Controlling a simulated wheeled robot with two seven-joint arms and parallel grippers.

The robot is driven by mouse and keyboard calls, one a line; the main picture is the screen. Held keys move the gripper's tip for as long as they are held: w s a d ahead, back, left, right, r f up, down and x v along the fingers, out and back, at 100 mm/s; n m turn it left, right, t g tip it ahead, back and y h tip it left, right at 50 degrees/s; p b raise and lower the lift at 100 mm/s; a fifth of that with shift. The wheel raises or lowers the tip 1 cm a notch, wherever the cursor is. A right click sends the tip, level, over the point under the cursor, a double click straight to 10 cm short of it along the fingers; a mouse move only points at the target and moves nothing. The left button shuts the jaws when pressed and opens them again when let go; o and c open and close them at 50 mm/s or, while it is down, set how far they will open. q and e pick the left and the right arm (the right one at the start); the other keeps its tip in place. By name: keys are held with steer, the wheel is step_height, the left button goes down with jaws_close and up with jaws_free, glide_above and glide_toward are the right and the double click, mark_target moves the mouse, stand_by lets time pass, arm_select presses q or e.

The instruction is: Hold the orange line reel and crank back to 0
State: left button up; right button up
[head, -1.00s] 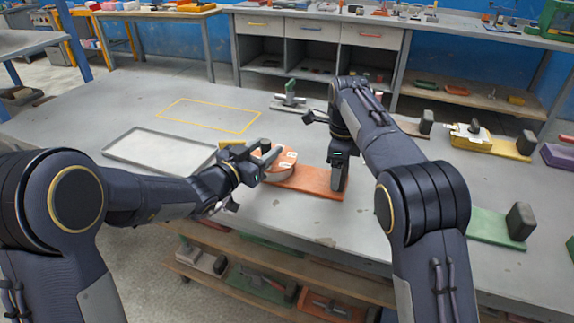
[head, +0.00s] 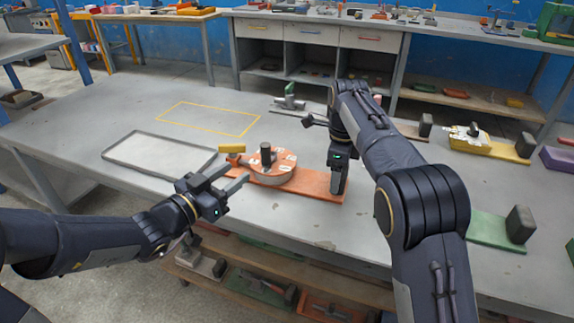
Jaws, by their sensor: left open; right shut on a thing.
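The orange line reel (head: 272,176) sits on the table, a round drum with white marks on top and a dark upright knob. A yellow part (head: 232,149) sticks out at its left side. Its flat orange base (head: 312,185) runs to the right. My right gripper (head: 337,190) points down and is shut at the right end of this base, hiding what it grips there. My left gripper (head: 238,184) is open and empty, in front and to the left of the drum, its fingers pointing towards it. The number at the reel's pointer is too small to read.
A grey tray (head: 112,152) lies left of the reel, and a yellow outlined rectangle (head: 188,107) is behind it. A green-handled tool (head: 289,98) stands behind the reel. Yellow (head: 478,146) and green (head: 492,228) bases with dark blocks lie on the right.

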steer(key=o, duration=1.4)
steer(key=shift+c, duration=0.2)
